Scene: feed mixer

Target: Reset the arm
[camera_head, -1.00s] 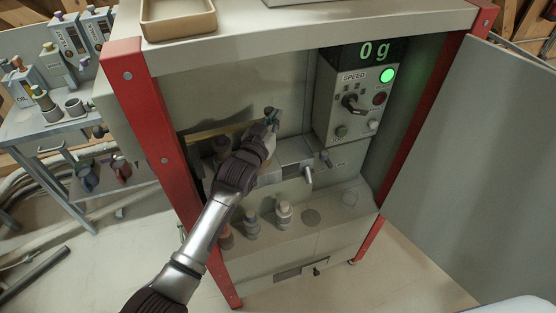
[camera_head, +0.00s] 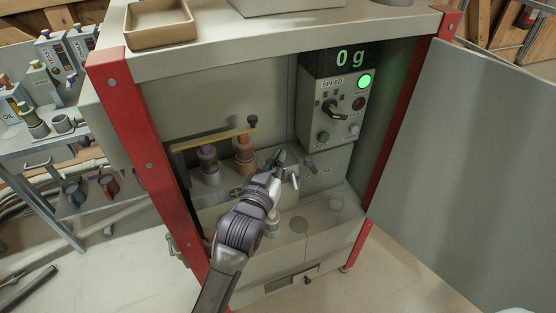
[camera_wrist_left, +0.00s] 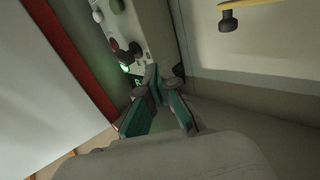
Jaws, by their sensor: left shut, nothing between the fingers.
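My left gripper (camera_head: 279,160) is inside the feed mixer cabinet, in front of the grey ledge and below and left of the control panel (camera_head: 333,100). It is shut and empty. In the left wrist view its teal-padded fingers (camera_wrist_left: 157,88) meet at the tips, with the panel beyond them. The arm comes up from the bottom of the head view and hides part of the lower shelf. My right gripper is not in view.
The yellow bar (camera_head: 215,138) with a dark knob spans above two bottles (camera_head: 244,152) on the ledge. Red posts (camera_head: 147,165) frame the cabinet, and its grey door (camera_head: 470,170) stands open at right. A tool table (camera_head: 45,145) stands at left. The floor in front is clear.

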